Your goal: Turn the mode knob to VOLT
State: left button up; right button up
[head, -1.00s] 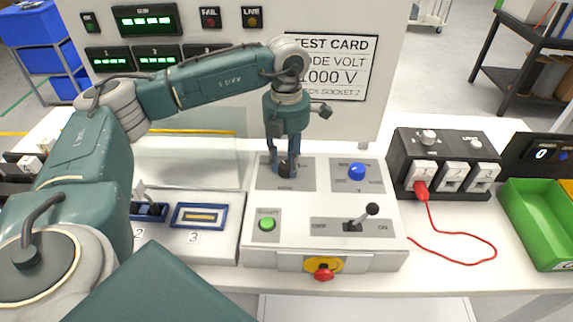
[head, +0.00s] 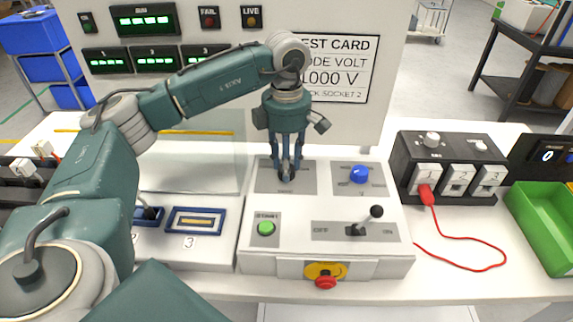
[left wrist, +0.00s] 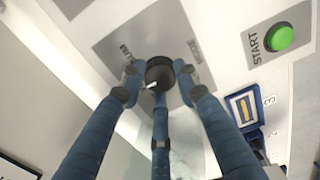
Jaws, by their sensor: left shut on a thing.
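The mode knob (left wrist: 159,71) is small, round and dark, on a grey plate marked MODE (left wrist: 199,53), which is also at the back left of the white console in the head view (head: 307,181). A pale mark shows at the knob's edge in the left wrist view. My left gripper (head: 287,174) points down over the plate, its three blue fingers (left wrist: 160,85) closed around the knob. The fingers hide most of the knob in the head view. I cannot read where the knob points. A test card (head: 340,75) behind reads MODE VOLT, 1000 V. My right gripper is not in view.
On the console are a blue knob (head: 359,174), a green START button (head: 265,228), a black-balled lever (head: 376,212) and a red stop button (head: 325,282). To the right are a black socket box (head: 402,165) with a red cable, and a green bin (head: 557,231).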

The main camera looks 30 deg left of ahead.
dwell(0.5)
pick_arm(q)
jog(key=o, duration=1.2)
jog(key=shift+c, duration=0.2)
jog(key=shift+r, duration=0.1)
notch_tip(320, 180, up, 12)
